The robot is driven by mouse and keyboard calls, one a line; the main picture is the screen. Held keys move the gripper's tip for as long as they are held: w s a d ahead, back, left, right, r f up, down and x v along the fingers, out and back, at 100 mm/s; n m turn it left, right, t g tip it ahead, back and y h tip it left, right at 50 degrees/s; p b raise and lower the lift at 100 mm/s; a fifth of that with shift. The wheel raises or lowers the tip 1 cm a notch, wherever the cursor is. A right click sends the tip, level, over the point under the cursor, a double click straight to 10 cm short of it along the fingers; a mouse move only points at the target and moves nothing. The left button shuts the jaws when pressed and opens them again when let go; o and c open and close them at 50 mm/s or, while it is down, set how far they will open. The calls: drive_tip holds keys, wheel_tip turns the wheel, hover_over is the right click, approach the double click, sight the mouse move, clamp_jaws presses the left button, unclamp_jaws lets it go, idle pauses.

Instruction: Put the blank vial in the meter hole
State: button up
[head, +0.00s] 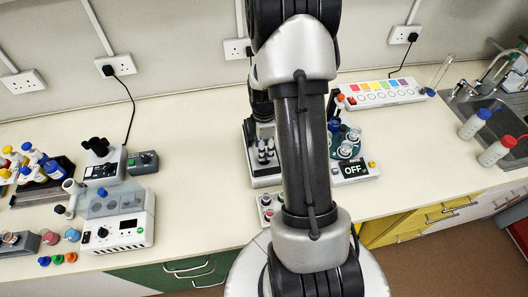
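My arm fills the middle of the head view, and its end is mostly hidden behind its own links. A dark part beside the arm (260,103) may belong to my wrist, but no fingertips can be made out. I cannot single out the blank vial. Small vials stand in a rack (268,205) at the bench's front edge, partly behind my arm. I cannot tell for sure which device is the meter. A white device with a dark display (122,232) stands at left, and a white unit reading OFF (355,169) stands right of my arm.
A white device with dark-topped pieces (265,152) is half hidden by my arm. Bottles with coloured caps (42,165) crowd the left. A colour-chart strip (383,93) lies at the back right. A sink (505,115) is at far right.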

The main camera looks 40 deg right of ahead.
drive_tip(key=a+r+m+t, duration=0.1)
drive_tip(key=a+r, duration=0.2)
drive_tip(key=r, duration=0.5)
drive_tip(key=a+r+m, duration=0.1)
drive_tip(key=a+r, duration=0.2)
drive_tip(key=r, duration=0.6)
drive_tip(key=s+a+r+m+t, duration=0.1)
drive_tip(key=s+a+r+m, duration=0.4)
drive_tip(key=s+a+r, duration=0.1)
drive_tip(key=s+a+r+m+t, duration=0.2)
drive_tip(key=s+a+r+m, duration=0.2)
drive_tip(key=a, duration=0.7)
drive_tip(key=s+r+p, duration=0.1)
drive_tip(key=s+r, duration=0.1)
drive_tip(key=s, duration=0.2)
drive_tip(key=shift+s+a+m+t, duration=0.3)
drive_tip(key=shift+s+m, duration=0.1)
